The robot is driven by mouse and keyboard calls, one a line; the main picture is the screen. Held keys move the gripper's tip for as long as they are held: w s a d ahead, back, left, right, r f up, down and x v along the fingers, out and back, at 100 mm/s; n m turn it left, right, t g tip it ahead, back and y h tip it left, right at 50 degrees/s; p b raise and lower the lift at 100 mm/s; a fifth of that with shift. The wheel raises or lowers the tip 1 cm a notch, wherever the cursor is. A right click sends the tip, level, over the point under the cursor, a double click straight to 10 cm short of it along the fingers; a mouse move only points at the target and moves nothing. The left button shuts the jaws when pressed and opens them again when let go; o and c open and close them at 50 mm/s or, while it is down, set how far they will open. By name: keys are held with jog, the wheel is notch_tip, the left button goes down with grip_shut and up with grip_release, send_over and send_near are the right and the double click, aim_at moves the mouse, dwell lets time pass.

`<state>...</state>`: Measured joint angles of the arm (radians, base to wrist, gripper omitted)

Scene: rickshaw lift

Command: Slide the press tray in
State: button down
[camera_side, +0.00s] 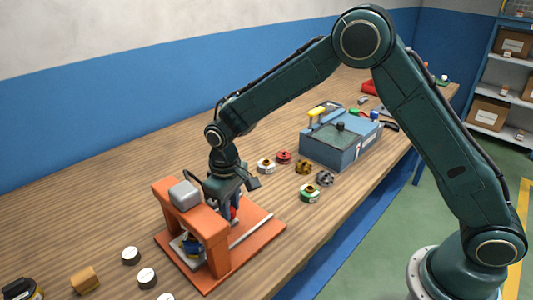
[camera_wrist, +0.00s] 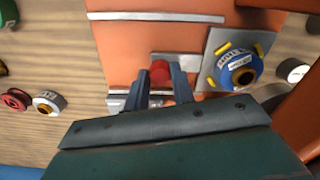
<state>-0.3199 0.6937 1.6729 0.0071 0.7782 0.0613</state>
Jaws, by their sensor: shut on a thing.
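The orange press (camera_side: 205,225) stands on its orange base plate (camera_side: 262,215) at the front left of the bench. The grey press tray (camera_wrist: 213,45) lies flat on the base plate between rails and carries a round blue part (camera_wrist: 240,66) with yellow pads. In the side view the blue part (camera_side: 190,244) shows under the press's arch; its exact seating is hidden. My gripper (camera_side: 232,207) is shut on the tray's red knob (camera_wrist: 160,71), one finger on each side. The knob is partly covered by the fingers.
A blue fixture box (camera_side: 340,143) stands farther back. Several small round parts lie between it and the press, including a green-and-white one (camera_side: 310,193). Several white-topped discs (camera_side: 131,255) and a tan block (camera_side: 85,279) lie at front left. The press upright (camera_wrist: 290,115) is close beside my gripper.

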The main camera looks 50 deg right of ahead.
jog(key=shift+a, duration=0.35)
jog(key=c, duration=1.2)
grip_release()
jog(key=shift+d, duration=0.1)
jog(key=shift+r, duration=0.5)
notch_tip(320, 180, up, 13)
jog(key=shift+f, duration=0.1)
